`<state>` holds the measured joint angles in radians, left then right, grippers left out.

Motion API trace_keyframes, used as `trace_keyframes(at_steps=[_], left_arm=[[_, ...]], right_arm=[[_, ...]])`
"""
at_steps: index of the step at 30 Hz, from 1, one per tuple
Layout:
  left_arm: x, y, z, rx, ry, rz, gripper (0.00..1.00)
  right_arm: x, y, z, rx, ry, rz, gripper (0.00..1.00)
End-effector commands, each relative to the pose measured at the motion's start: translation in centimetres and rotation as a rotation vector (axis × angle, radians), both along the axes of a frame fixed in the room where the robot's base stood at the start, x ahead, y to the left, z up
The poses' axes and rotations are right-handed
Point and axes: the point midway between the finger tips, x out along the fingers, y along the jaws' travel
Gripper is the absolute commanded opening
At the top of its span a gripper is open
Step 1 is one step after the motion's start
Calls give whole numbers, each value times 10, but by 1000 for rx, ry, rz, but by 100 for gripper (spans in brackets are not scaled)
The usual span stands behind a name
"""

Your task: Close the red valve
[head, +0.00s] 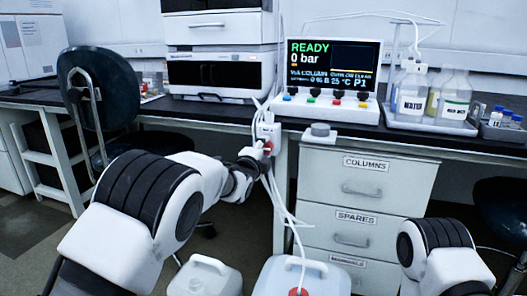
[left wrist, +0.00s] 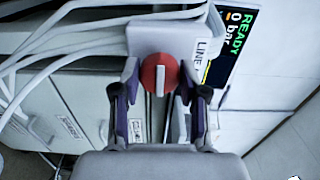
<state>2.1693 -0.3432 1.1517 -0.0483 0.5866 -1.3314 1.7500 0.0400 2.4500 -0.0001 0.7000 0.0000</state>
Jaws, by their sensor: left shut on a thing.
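The red valve (left wrist: 160,73) is a round red knob with a pale bar across its face, upright in the left wrist view. It sits on a white block (left wrist: 185,38) with partly visible "LINE" lettering. In the head view the red valve (head: 267,146) is small and partly covered at the bench's front edge. My left gripper (left wrist: 159,82) has a finger on each side of the knob and is shut on it. The left gripper (head: 256,160) also shows in the head view, reaching the block from the left. My right arm shows at lower right, its gripper out of view.
White tubes (head: 277,195) hang from the block to a white canister (head: 335,277) below. A drawer cabinet (head: 320,190) stands right of the block. A screen (head: 330,64) reads "READY 0 bar". A chair (head: 100,90) stands left. Bottles sit in a tray (head: 425,123) at right.

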Motion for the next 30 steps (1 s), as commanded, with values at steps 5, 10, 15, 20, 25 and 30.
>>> trace_keyframes(at_steps=[5, 10, 15, 20, 25, 30], left_arm=[[0, 0, 0, 21, -6, 1, 8], [0, 0, 0, 24, -7, 1, 8], [0, 0, 0, 24, -7, 1, 8], [0, 0, 0, 23, -6, 1, 68], [0, 0, 0, 23, -7, 0, 68], [0, 0, 9, 22, -9, 0, 68]], right_arm=[[0, 0, -1, 0, 0, 0, 40], [0, 0, -1, 0, 0, 0, 40], [0, 0, -1, 0, 0, 0, 40], [0, 0, -1, 0, 0, 0, 40], [0, 0, -1, 0, 0, 0, 40], [0, 0, 0, 0, 0, 0, 40]])
